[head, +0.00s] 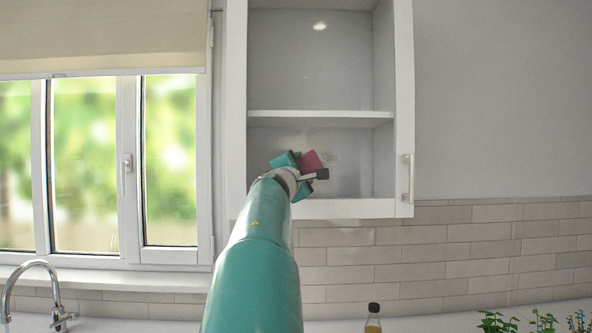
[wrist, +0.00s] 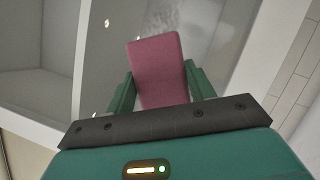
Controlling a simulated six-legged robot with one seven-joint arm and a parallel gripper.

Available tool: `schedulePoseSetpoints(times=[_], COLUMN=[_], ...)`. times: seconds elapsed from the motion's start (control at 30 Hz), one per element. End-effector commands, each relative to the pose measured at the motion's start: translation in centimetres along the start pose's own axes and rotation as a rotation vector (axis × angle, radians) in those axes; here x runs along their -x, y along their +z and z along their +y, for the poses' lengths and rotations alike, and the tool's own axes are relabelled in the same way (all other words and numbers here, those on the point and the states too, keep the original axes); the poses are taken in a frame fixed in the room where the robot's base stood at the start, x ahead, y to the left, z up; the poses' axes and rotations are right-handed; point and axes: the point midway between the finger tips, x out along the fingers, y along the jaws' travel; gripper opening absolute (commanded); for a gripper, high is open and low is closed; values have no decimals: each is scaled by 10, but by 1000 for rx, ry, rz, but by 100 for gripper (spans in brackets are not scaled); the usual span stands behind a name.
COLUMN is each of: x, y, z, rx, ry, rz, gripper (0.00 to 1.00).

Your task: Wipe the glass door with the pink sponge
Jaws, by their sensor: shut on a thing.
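The pink sponge (head: 311,160) is held in my gripper (head: 314,174) in front of the lower part of the glass door (head: 404,95). The door has a white frame and a handle at its right, and it looks closed. In the wrist view the sponge (wrist: 157,70) stands up between the two green fingers of my gripper (wrist: 160,88), which are shut on it. A pale speckled smudge (wrist: 165,14) shows on the glass beyond the sponge. I cannot tell whether the sponge touches the glass.
A window (head: 125,165) with a blind is at the left, above a tap (head: 40,285). A dark-capped bottle (head: 373,320) and green plants (head: 545,322) stand on the counter below. The wall right of the cabinet is clear.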

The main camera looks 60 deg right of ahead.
Motion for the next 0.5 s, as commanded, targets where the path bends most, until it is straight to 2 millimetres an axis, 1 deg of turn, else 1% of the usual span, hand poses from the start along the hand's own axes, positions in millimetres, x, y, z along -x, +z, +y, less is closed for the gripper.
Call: schedulePoseSetpoints(times=[0.5], x=[-15], y=[27], z=[-18], rx=[2], ry=[-3], rz=[-4], gripper=[29])
